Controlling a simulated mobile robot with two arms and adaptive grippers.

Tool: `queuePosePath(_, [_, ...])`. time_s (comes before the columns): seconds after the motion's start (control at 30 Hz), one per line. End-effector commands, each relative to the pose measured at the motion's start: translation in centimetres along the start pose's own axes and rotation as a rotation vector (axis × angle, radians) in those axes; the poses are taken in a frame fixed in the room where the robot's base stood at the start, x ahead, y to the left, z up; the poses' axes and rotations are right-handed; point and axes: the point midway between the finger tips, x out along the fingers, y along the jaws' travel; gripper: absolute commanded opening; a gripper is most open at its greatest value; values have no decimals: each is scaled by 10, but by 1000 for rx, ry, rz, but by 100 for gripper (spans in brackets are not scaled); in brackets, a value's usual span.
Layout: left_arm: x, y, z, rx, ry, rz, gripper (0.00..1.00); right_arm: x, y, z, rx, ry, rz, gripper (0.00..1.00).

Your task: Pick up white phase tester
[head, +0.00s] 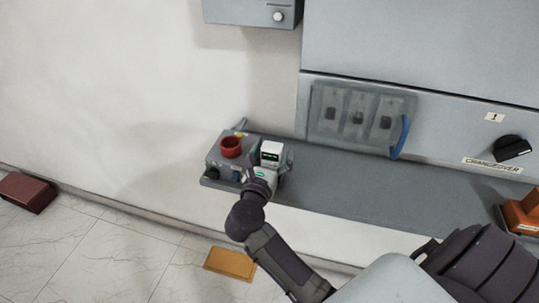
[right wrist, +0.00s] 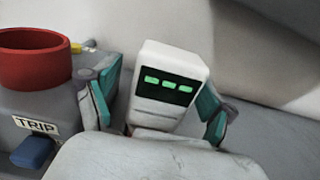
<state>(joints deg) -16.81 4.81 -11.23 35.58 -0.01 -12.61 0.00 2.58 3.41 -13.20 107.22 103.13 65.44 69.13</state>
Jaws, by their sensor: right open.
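The white phase tester (head: 271,153) stands on the grey shelf, just right of a grey control box. In the right wrist view the phase tester (right wrist: 165,88) shows a black display with three green marks. My right gripper (head: 267,165) is at the tester. In the right wrist view my right gripper (right wrist: 160,100) is open, with one teal-padded finger on each side of the tester. Small gaps seem to show beside it, though contact at its lower part cannot be told. The tester's base is hidden behind the gripper's pale body. My left gripper is not in view.
The grey control box (head: 216,160) has a red round part (head: 231,146) and a blue TRIP lever (right wrist: 33,151), close to the left finger. The grey shelf (head: 350,188) is clear to the right, up to an orange device (head: 522,212). A cabinet with a blue handle (head: 400,137) rises behind.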

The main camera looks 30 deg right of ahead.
Motion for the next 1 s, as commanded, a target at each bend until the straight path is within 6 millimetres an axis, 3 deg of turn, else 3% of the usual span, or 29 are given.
queuePosePath(0.13, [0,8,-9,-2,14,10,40,0,0,0,0,0,0,80])
queuePosePath(0.33, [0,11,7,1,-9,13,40,0,0,0,0,0,0,47])
queuePosePath(0.57, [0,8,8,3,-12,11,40,0,0,0,0,1,0,10])
queuePosePath(1.0, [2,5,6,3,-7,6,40,0,1,12,5,-1,1,10])
